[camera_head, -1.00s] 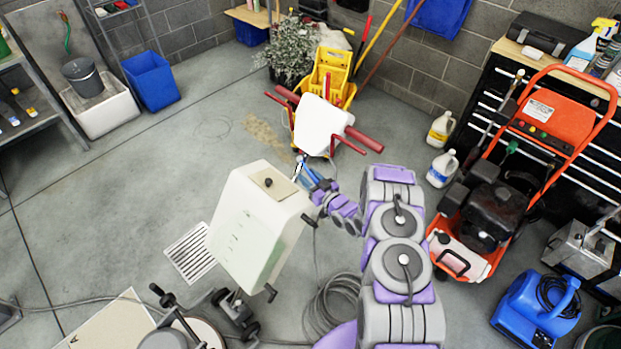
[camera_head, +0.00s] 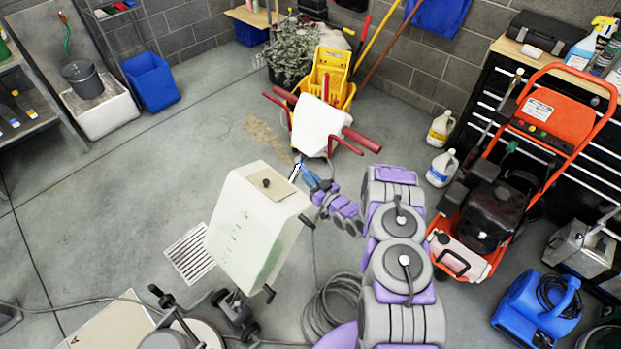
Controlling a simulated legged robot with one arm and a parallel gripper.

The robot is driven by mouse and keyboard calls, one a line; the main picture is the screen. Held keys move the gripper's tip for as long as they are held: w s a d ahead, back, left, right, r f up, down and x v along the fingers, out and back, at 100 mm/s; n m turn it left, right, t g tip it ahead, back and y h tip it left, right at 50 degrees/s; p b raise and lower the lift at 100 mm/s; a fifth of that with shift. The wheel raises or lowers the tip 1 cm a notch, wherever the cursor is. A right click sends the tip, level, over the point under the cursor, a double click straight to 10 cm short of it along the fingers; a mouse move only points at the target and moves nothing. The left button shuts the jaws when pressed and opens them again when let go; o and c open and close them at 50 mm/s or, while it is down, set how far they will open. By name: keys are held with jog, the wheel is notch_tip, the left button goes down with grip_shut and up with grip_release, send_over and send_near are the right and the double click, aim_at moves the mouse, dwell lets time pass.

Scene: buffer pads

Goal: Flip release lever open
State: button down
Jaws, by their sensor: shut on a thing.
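The floor buffer stands in the middle, with a cream tank (camera_head: 250,235) and a white handle head (camera_head: 318,124) with red grips (camera_head: 361,141) above it. My arm reaches in from the lower right to the gap between tank and head. My gripper (camera_head: 299,170) is there, at the top corner of the tank, shut on a small part that I take to be the release lever. The lever is tiny and mostly hidden by my gripper, so its angle cannot be told.
A yellow mop bucket (camera_head: 331,75) and a plant (camera_head: 290,50) stand behind the handle head. An orange pressure washer (camera_head: 560,118) and two jugs (camera_head: 441,168) are at the right. A hose (camera_head: 330,300) coils below.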

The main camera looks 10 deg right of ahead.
jog(key=shift+w+r, duration=0.15)
jog(key=shift+r, duration=0.15)
jog(key=shift+w+d+r+n+g+y+p, duration=0.15)
jog(key=shift+d+r+n+g+y+p, duration=0.1)
jog(key=shift+r+n+g+p, duration=0.15)
jog(key=shift+w+d+r+n+g+y+p, duration=0.15)
jog(key=shift+d+r+n+g+p, duration=0.15)
jog(key=shift+r+g+p, duration=0.2)
jog(key=g, duration=0.1)
jog(key=r+n+g+p, duration=0.1)
jog(key=d+n+g, duration=0.1)
jog(key=g, duration=0.1)
jog(key=shift+w+r+y, duration=0.25)
jog(key=shift+w+y, duration=0.05)
jog(key=shift+w, duration=0.1)
jog(key=c, duration=1.1)
grip_release()
jog(key=shift+a+f, duration=0.15)
jog(key=shift+a, duration=0.05)
jog(key=shift+s+d, duration=0.1)
